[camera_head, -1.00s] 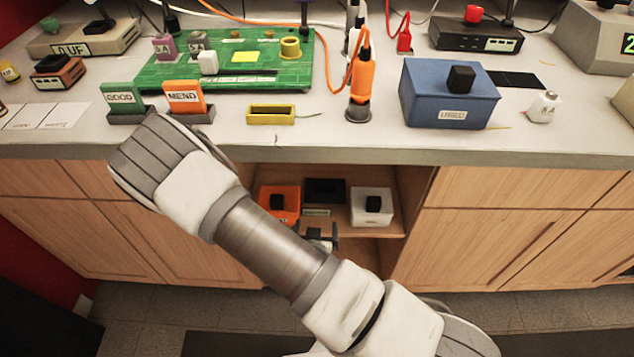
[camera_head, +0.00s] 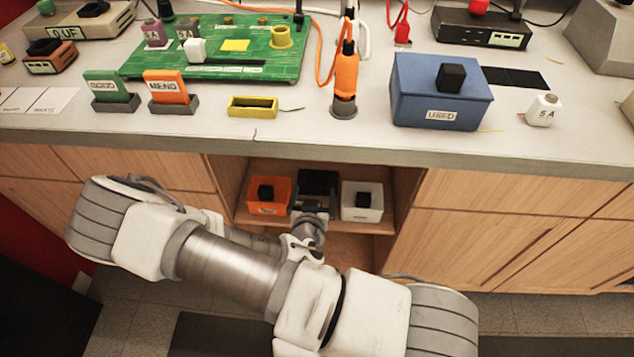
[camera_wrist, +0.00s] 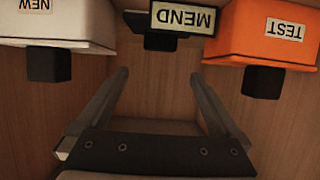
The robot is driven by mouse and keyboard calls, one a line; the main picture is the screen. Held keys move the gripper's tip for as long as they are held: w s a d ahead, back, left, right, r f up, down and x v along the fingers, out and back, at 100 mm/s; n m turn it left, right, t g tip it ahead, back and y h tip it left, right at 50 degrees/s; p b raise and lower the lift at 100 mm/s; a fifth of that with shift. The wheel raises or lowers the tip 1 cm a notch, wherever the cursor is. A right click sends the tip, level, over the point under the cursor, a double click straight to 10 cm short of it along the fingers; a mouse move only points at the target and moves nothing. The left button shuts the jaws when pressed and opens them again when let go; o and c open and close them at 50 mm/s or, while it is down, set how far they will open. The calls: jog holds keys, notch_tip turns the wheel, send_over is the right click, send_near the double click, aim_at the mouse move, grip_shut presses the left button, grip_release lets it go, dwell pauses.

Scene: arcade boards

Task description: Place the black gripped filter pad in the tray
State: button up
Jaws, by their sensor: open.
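I cannot make out for certain which thing is the filter pad or which is the tray. A black open-looking container (camera_head: 318,182) stands in the middle of the cubby under the counter. In the wrist view, a dark piece with a black block (camera_wrist: 160,41) and a MEND label (camera_wrist: 184,17) is in the middle, ahead of my fingers. My gripper (camera_wrist: 156,78) is open and empty, its fingers apart and pointing at that piece, with a gap between. In the head view my gripper (camera_head: 312,208) is at the cubby's front, partly covering the black container.
An orange TEST box (camera_head: 268,195) and a white NEW box (camera_head: 362,200), each with a black knob, flank the container closely. The counter above holds a blue USED box (camera_head: 440,92), a yellow tray-like holder (camera_head: 252,107), flat black pieces (camera_head: 515,77) and a green board (camera_head: 215,55).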

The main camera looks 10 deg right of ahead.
aim_at(318, 174)
jog(key=b+x, duration=0.1)
jog(key=x, duration=0.6)
jog(key=shift+f, duration=0.1)
jog(key=b+x, duration=0.1)
jog(key=x, duration=0.1)
jog(key=b+x, duration=0.1)
jog(key=x, duration=0.1)
jog(key=shift+w+d+f, duration=0.15)
jog(key=shift+w+f, duration=0.05)
jog(key=shift+f, duration=0.35)
jog(key=shift+w, duration=0.25)
jog(key=shift+c, duration=0.3)
jog(key=c, duration=1.4)
notch_tip(318, 174, up, 10)
jog(key=p, duration=0.3)
